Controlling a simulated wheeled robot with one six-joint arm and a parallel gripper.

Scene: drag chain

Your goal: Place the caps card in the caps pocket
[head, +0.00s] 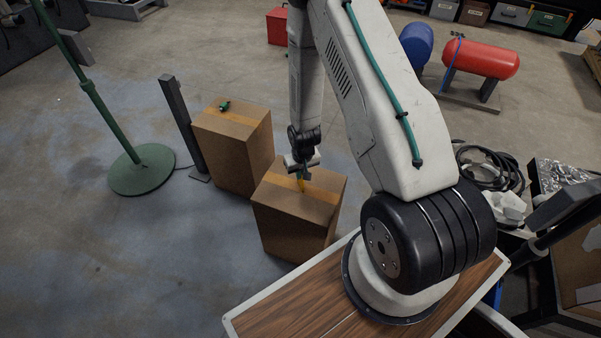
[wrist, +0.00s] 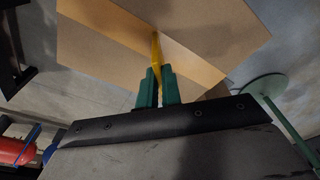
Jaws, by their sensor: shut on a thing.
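My gripper (head: 303,174) is above the top of the nearer cardboard box. Its green fingertips (wrist: 158,86) are shut on a thin yellow piece (wrist: 156,50). The yellow piece also shows in the head view (head: 301,186), pointing down toward the box top. I cannot tell if it touches the box. Only a narrow strip of it shows, so I cannot confirm that it is the caps card. I cannot make out a caps pocket in either view.
The nearer cardboard box (head: 292,225) stands beside my base. A second box (head: 232,155), with a small green object (head: 224,105) on top, stands behind it to the left. A dark post (head: 180,120) and a green stand (head: 142,170) are further left. Open floor lies at lower left.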

